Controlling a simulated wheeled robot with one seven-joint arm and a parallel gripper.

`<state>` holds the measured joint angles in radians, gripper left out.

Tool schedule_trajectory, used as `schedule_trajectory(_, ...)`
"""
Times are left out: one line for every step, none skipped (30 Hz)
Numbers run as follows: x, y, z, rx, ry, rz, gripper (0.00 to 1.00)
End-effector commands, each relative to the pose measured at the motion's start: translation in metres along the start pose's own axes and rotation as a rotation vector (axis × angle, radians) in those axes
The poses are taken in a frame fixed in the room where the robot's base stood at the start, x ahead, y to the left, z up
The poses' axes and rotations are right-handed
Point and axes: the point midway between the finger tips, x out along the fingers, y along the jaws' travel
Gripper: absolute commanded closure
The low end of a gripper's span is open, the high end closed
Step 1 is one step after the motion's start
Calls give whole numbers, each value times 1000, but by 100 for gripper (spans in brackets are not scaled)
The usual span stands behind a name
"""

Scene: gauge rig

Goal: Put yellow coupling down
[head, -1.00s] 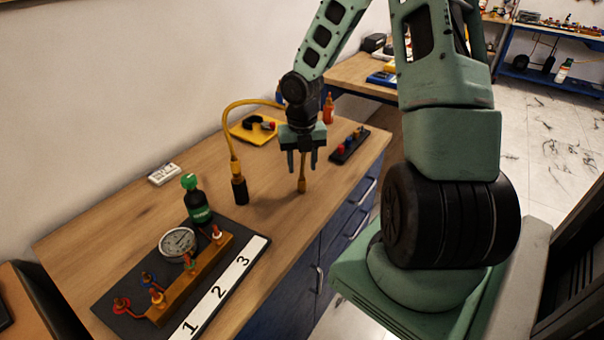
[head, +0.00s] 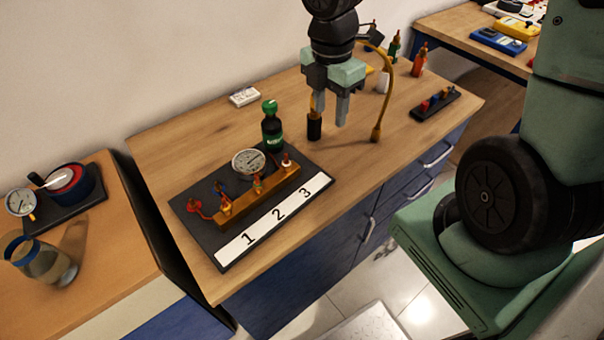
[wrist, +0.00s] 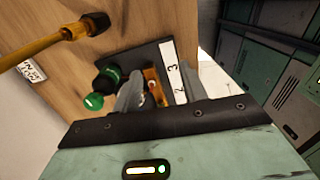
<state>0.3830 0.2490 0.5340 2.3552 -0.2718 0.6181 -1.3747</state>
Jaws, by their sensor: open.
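The yellow coupling is a yellow hose (head: 387,90) that arcs over the wooden bench. Its brass-coloured end (head: 376,134) stands on the bench to the right of my gripper. Its other end, a black sleeve (head: 314,126), stands upright just left of the fingertips. A length of yellow hose with a black tip (wrist: 72,31) also shows at the upper left of the wrist view. My gripper (head: 331,108) is open, points down above the bench and holds nothing. Part of the hose is hidden behind my gripper. In the wrist view, the space between the fingers (wrist: 158,88) shows no coupling.
A small dark rack (head: 434,104) lies at right. The bench's front middle is clear.

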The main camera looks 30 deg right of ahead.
Motion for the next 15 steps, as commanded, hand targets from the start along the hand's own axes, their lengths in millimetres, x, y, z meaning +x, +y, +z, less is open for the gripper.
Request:
schedule_trajectory(-8, -8, -26, 77, -5, 8, 57)
schedule_trajectory(-11, -13, -39, 142, -4, 10, 57)
schedule_trajectory(-16, -21, -56, 227, -1, 14, 57)
schedule_trajectory(-19, -28, -69, 291, 2, 15, 57)
schedule_trajectory(-22, -34, -81, 357, 6, 18, 57)
schedule_trajectory(-26, -45, -96, 441, 12, 21, 57)
schedule_trajectory(-29, -53, -107, 505, 18, 23, 57)
schedule_trajectory(-31, -61, -117, 566, 25, 23, 57)
schedule_trajectory(-34, -72, -130, 645, 34, 23, 57)
schedule_trajectory(-37, -79, -138, 703, 43, 22, 57)
schedule_trajectory(-38, -87, -145, 756, 50, 20, 57)
schedule_trajectory(-41, -96, -154, 821, 60, 17, 57)
schedule_trajectory(-42, -103, -159, 865, 67, 14, 57)
schedule_trajectory(-43, -109, -164, 903, 72, 10, 57)
schedule_trajectory(-45, -115, -169, 949, 79, 6, 57)
